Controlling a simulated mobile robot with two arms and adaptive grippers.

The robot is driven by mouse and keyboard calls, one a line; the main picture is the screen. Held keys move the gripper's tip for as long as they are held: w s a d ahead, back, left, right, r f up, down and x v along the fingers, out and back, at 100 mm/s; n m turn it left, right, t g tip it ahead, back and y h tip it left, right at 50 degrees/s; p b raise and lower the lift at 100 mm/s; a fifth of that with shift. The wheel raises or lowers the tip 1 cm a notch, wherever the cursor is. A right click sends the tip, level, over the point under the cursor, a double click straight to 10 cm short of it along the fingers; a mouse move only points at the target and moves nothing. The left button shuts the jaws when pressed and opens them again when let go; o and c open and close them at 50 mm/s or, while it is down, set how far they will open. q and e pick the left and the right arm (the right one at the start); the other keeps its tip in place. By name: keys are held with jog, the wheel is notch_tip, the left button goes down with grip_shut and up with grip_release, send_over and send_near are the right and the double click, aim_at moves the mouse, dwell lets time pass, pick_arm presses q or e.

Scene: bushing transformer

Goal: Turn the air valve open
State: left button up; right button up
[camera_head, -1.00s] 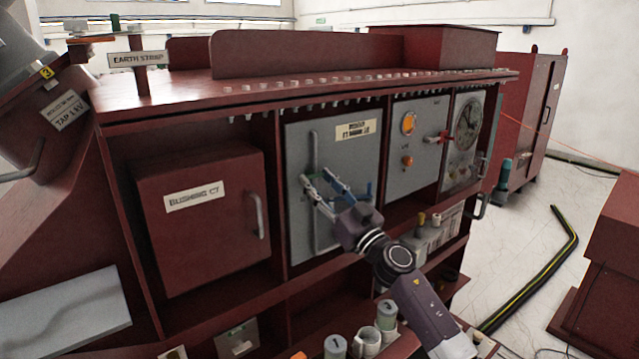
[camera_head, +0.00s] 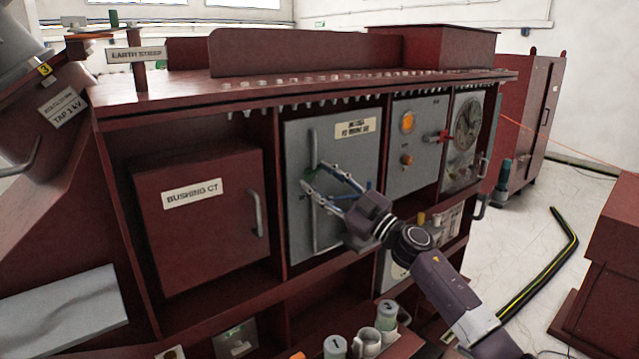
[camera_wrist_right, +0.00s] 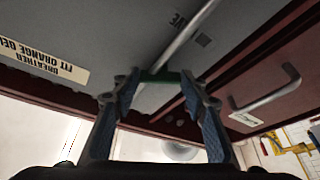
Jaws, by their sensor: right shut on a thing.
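The air valve shows as a small green handle (camera_wrist_right: 160,76) across a grey vertical pipe (camera_head: 314,145), in front of the grey breather panel (camera_head: 360,160). The pipe also shows in the right wrist view (camera_wrist_right: 182,45). My right gripper (camera_head: 313,173) reaches in from the lower right, its two fingers on the pipe at valve height. In the right wrist view my right gripper (camera_wrist_right: 165,92) has its fingertips at either end of the green handle and is shut on it. In the head view the fingers hide the handle. My left gripper is not in view.
A red bushing CT box (camera_head: 205,225) stands left of the panel. Right of it are a panel with orange lamps (camera_head: 395,150) and a dial panel (camera_head: 465,140). Several pale cylinders, including one in front (camera_head: 387,314), stand below. A black-yellow hose (camera_head: 545,280) lies on the floor.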

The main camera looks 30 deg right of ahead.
jog(key=n+g, duration=0.1)
jog(key=n, duration=0.3)
jog(key=n+g+y+p, duration=0.1)
jog(key=n+g, duration=0.1)
jog(key=n, duration=0.2)
jog(key=r+n+g+y+p, duration=0.1)
jog(key=n, duration=0.3)
jog(key=shift+d, duration=0.25)
jog(key=shift+f+n+g+p, duration=0.1)
jog(key=shift+n+g+p, duration=0.35)
jog(key=shift+n, duration=0.35)
jog(key=o, duration=1.2)
jog(key=shift+c, duration=0.2)
